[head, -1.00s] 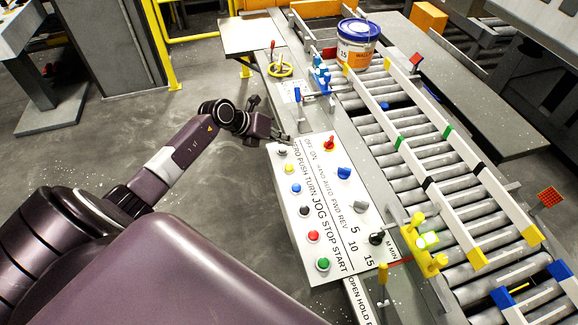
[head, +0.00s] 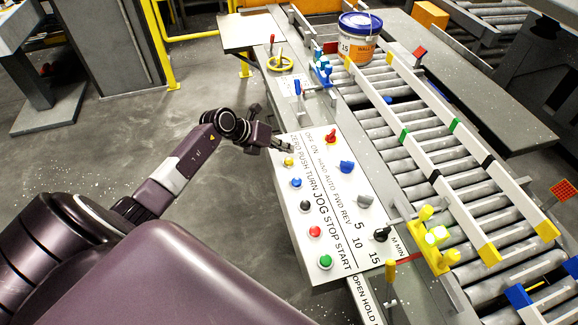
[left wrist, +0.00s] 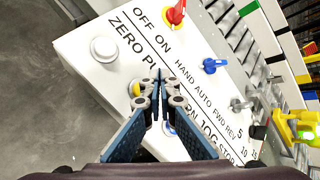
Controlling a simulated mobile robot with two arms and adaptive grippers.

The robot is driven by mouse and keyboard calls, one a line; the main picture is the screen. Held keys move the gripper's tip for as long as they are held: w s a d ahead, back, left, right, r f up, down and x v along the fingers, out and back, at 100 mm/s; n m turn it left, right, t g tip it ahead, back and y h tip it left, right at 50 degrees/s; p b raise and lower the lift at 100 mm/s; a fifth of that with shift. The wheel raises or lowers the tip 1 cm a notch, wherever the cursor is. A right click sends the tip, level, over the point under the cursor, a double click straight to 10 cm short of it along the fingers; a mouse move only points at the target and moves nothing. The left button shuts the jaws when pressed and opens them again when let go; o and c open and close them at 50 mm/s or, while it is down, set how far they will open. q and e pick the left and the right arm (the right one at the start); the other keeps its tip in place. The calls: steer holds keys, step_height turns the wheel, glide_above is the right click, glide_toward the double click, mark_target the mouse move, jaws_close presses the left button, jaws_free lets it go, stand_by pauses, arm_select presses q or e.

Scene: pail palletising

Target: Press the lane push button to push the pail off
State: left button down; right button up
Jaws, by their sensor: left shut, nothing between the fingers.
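The push button is the yellow button (head: 288,161) beside the word PUSH on the white control panel (head: 340,215). In the left wrist view the yellow button (left wrist: 134,90) is partly hidden by a finger. My left gripper (head: 288,147) is shut and empty over the panel's far end, just beyond the yellow button in the head view. In the left wrist view its fingertips (left wrist: 160,76) are near the PUSH lettering; I cannot tell whether they touch the panel. The white and blue pail (head: 357,48) stands upright at the far end of the roller lane. My right gripper is not in view.
Blue (head: 295,182), black (head: 305,205), red (head: 315,231) and green (head: 325,261) buttons line the panel's near edge. A white button (left wrist: 103,48) lies beside the yellow one. Knobs, including a red one (head: 331,140), stand opposite. White rails (head: 435,140) border the rollers.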

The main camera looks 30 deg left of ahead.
mark_target(289, 161)
arm_select(q)
steer(key=shift+f+b, duration=0.35)
steer(key=shift+f, duration=0.55)
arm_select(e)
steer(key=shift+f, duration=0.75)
arm_select(q)
steer(key=shift+f, duration=0.15)
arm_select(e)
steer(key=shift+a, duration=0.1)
arm_select(q)
steer(key=shift+f, duration=0.3)
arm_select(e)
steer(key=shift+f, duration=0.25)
